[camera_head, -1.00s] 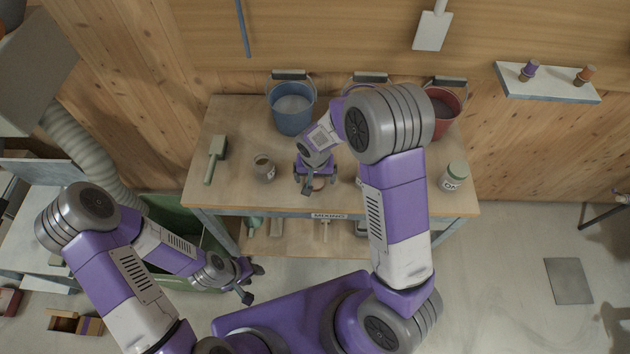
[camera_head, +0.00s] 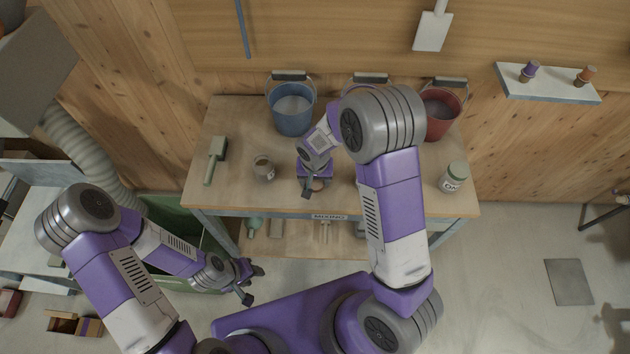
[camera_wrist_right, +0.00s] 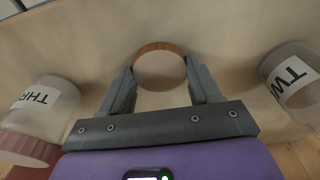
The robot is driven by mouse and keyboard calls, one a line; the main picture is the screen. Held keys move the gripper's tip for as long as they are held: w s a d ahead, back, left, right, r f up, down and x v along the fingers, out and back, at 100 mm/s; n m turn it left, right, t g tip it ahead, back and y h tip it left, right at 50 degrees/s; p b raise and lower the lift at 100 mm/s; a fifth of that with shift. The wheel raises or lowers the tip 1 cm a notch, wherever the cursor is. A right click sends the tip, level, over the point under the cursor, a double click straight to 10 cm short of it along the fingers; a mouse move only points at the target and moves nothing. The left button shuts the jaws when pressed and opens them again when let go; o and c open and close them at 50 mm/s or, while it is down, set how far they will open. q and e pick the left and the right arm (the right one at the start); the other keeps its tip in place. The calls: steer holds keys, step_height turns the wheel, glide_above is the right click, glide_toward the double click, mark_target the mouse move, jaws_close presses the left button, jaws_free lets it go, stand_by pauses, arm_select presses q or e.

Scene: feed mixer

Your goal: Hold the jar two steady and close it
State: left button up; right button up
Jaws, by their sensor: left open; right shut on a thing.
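Jar two (camera_head: 264,169) stands upright on the table, left of my right gripper, with no lid on it and something brownish inside. Its label is partly cut off in the right wrist view (camera_wrist_right: 290,78). My right gripper (camera_head: 315,183) points down at the table and is shut on a round lid (camera_head: 318,184) with a brown rim. The lid shows between the fingertips in the right wrist view (camera_wrist_right: 160,70); I cannot tell whether it still touches the table. My left gripper (camera_head: 252,284) is open and empty, in front of the table and lower left of jar two.
Jar three (camera_wrist_right: 40,110) with a pinkish lid is close by, hidden behind my right arm in the head view. A green-lidded jar (camera_head: 454,177) stands at the right. A brush (camera_head: 214,160) lies at the left. Blue (camera_head: 292,115) and red (camera_head: 440,118) buckets stand at the back.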

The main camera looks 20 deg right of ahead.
mark_target(315, 182)
step_height(315, 182, up, 10)
steer(key=p, duration=0.1)
stand_by(0.4)
steer(key=s+f+n, duration=0.1)
steer(key=s+f, duration=0.1)
steer(key=s+d+f+n+b, duration=0.1)
steer(key=s+f+n, duration=0.1)
steer(key=shift+d+f, duration=0.2)
steer(key=shift+f, duration=0.15)
steer(key=shift+s+f+n+y, duration=0.25)
steer(key=shift+s+n+y, duration=0.05)
steer(key=shift+n, duration=0.3)
